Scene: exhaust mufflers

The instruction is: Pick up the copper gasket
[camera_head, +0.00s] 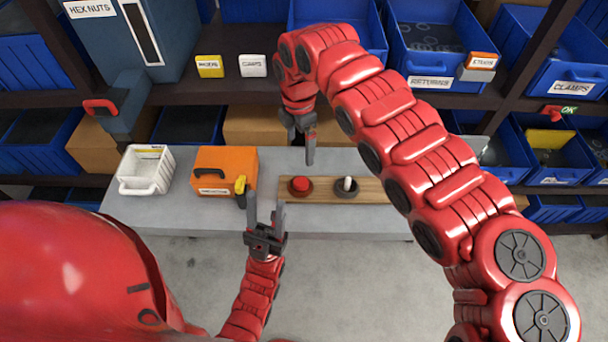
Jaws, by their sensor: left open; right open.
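A brown, copper-coloured ring (306,194) lies on a wooden board (378,198) on the grey table, with a red piece (300,183) at its middle; it looks like the copper gasket. My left gripper (266,207) is open and empty at the table's front edge, pointing away from me, to the left of the ring and apart from it. My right gripper (301,148) is open, points down and is above and behind the ring in the picture. Its fingers overlap each other, so the gap is hard to see.
A dark grey ring (346,193) with a white piece in it sits right of the brown ring. An orange case (224,168) with a yellow-handled item (240,186) and a white basket (147,166) stand at left. Shelves with blue bins (434,70) rise behind. The table's right part is clear.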

